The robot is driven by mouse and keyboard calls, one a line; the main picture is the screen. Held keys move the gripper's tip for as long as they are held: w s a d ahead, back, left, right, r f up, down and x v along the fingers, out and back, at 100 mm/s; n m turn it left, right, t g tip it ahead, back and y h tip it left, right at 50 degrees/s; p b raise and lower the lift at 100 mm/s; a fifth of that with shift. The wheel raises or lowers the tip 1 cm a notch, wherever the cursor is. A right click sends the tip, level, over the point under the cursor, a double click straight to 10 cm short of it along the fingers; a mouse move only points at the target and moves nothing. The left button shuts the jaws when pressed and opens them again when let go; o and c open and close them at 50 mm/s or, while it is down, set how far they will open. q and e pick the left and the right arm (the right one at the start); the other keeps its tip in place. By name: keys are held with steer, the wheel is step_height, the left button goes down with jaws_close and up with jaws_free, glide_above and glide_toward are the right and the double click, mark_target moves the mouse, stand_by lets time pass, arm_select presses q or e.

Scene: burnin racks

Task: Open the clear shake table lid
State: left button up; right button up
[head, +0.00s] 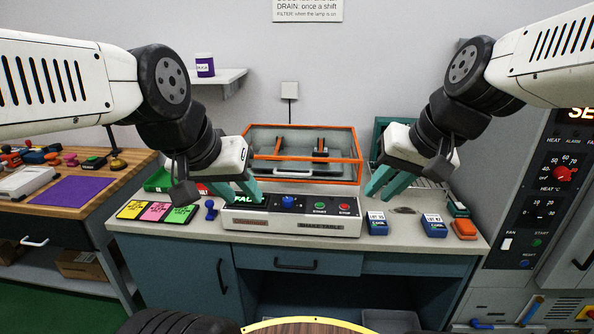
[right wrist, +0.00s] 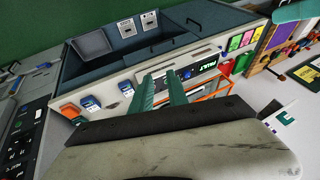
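The shake table (head: 290,217) stands on the bench, with a control panel of buttons and a blue knob at its front. Its clear lid (head: 310,172), edged in orange, sits down over the tray behind the panel; dark fixtures show through it. My left gripper (head: 246,193) is by the lid's front left corner, over the panel's lit display, fingers apart and empty. My right gripper (head: 381,184) is just right of the lid's front right corner, open and empty. In the right wrist view its two teal fingers (right wrist: 162,90) are apart, with part of the orange frame (right wrist: 212,95) beyond.
Yellow, pink and green cards (head: 158,211) lie left of the panel. Blue devices (head: 377,224) and an orange one (head: 464,229) lie to its right. A dark oven cabinet (head: 545,190) stands at right, a wooden bench (head: 95,168) at left. A small wall shelf (head: 222,77) is behind.

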steer(key=w+a+f+m+g+y, duration=0.2)
steer(key=w+a+y, duration=0.1)
steer(key=w+a, duration=0.4)
steer(key=m+t+y, duration=0.2)
steer(key=m+y, duration=0.6)
glide_toward(296, 174)
steer(key=r+x, duration=0.1)
steer(key=x, duration=0.8)
steer(key=f+x, duration=0.1)
steer(key=x, duration=0.1)
steer(key=shift+a+f, duration=0.1)
steer(key=shift+a, duration=0.05)
steer(key=shift+c, duration=0.4)
jaws_close()
steer(key=shift+w, duration=0.1)
